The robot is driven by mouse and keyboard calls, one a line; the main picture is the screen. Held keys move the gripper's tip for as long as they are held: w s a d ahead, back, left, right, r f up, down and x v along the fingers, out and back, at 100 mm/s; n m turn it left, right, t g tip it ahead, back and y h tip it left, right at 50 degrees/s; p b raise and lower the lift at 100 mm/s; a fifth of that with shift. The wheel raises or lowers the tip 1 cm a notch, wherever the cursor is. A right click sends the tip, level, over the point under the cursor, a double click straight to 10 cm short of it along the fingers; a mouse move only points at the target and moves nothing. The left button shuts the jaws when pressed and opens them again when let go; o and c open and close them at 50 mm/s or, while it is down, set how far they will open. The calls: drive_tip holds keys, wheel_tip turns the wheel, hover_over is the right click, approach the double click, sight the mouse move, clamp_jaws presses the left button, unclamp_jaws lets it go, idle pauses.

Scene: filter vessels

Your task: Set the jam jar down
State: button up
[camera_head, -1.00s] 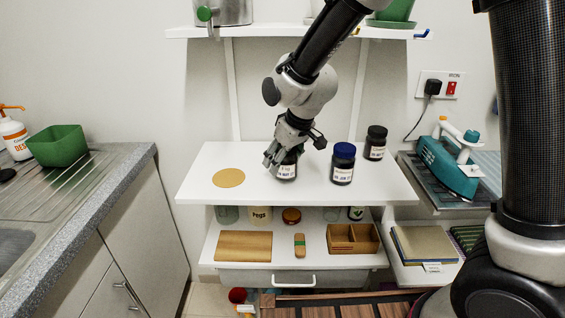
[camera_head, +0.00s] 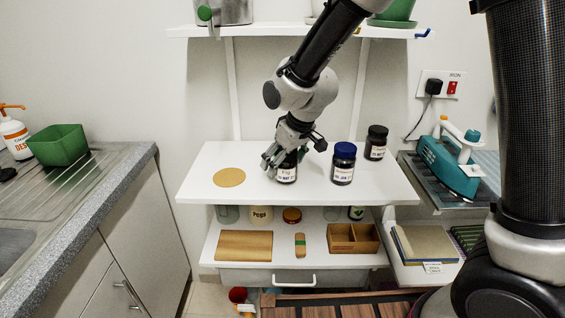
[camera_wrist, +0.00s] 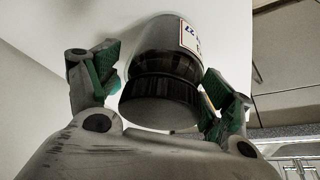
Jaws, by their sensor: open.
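A dark jam jar with a white label (camera_head: 287,173) stands upright on the white shelf top (camera_head: 250,203). My gripper (camera_head: 283,159) is over it from above, with its fingers on either side of the jar. In the wrist view the jar (camera_wrist: 168,60) with its dark lid sits between the green-padded fingers of my gripper (camera_wrist: 163,92). The fingers are open, with a gap showing at the left finger. The gap at the right finger is hard to judge.
A blue-lidded jar (camera_head: 343,163) and a black-lidded jar (camera_head: 376,143) stand to the right on the same shelf top. A round cork mat (camera_head: 229,177) lies to the left. The front of the shelf top is clear.

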sight(295, 164)
drive_tip(key=v, duration=1.1)
drive_tip(key=shift+s+d+r, duration=0.15)
drive_tip(key=shift+r, duration=0.15)
drive_tip(key=s+d+r+m+h, duration=0.15)
drive_tip(key=s+d, duration=0.25)
drive_tip(key=d, duration=0.5)
drive_tip(key=s+d+r+m+t, duration=0.1)
drive_tip(key=s+d+r+m, duration=0.25)
drive_tip(key=d, duration=0.45)
drive_tip(key=s+d+r+m+h, duration=0.1)
drive_tip(key=s+d, duration=0.3)
drive_tip(key=d, duration=0.5)
drive_tip(key=s+d+m, duration=0.2)
drive_tip(key=s+d, duration=0.3)
drive_tip(key=s, duration=0.4)
drive_tip(key=shift+d+f+m, duration=0.15)
drive_tip(key=shift+d+m, duration=0.15)
drive_tip(key=shift+d, duration=0.1)
drive_tip(key=shift+h, duration=0.25)
